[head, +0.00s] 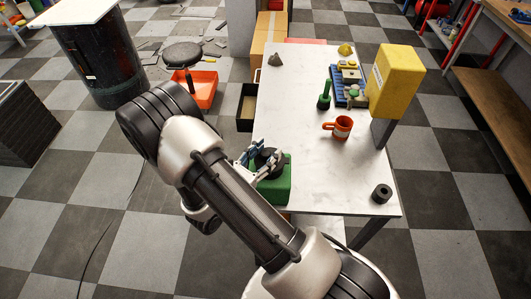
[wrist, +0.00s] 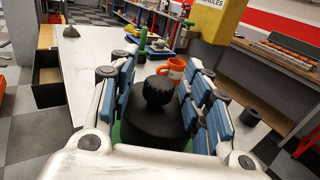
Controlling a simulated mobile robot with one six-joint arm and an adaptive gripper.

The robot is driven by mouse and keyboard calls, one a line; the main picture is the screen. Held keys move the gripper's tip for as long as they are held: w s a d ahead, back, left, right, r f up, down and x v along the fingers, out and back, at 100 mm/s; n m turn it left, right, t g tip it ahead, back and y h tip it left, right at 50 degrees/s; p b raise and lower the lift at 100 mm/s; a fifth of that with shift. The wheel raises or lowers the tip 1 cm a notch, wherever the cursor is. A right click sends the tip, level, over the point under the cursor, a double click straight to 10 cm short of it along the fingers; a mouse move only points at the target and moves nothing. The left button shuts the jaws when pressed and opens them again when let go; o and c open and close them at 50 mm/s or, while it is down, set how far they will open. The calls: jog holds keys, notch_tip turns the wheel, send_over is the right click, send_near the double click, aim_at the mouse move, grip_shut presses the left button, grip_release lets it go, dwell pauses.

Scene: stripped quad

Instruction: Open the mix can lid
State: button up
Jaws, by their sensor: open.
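The mix can is a green box-like can (head: 276,190) at the near left edge of the white table. Its black lid (wrist: 152,126) has a ridged knob (wrist: 158,91) on top and sits on the can. My gripper (head: 257,158) is at the lid. In the wrist view my gripper (wrist: 160,100) is open, with its blue-padded fingers on either side of the lid and knob. A gap shows between the fingers and the knob.
The table's middle is clear. An orange bin (head: 200,88) stands on the floor to the left.

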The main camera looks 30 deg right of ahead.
jog(key=shift+c, duration=0.5)
grip_shut()
dwell(0.3)
